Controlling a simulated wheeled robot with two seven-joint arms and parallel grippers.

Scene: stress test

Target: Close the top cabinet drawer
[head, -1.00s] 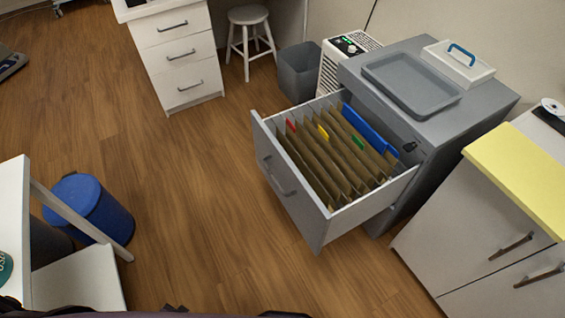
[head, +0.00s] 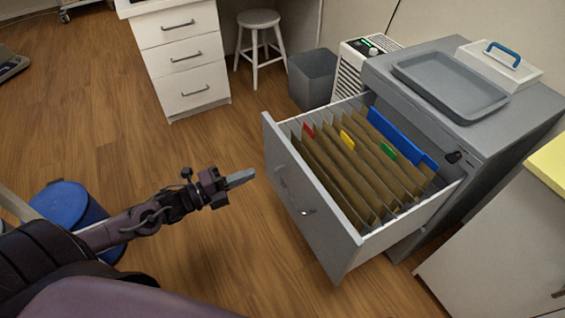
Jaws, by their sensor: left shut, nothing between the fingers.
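The grey cabinet (head: 499,150) stands at the right in the head view. Its top drawer (head: 310,205) is pulled far out toward me and the left. Brown hanging folders (head: 350,175) with red, yellow, green and blue tabs fill it. The drawer front has a grey handle (head: 294,193). My left gripper (head: 243,178) is shut and empty, just left of the drawer front and pointing at it, with a visible gap in the picture. My right gripper is not in view.
A grey tray (head: 450,88) and a white box with a blue handle (head: 499,66) rest on the cabinet. A grey bin (head: 312,78) and a white heater-like unit (head: 352,75) stand behind the drawer. A blue bin (head: 62,203) is at left. Open wooden floor (head: 200,255) lies before the drawer.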

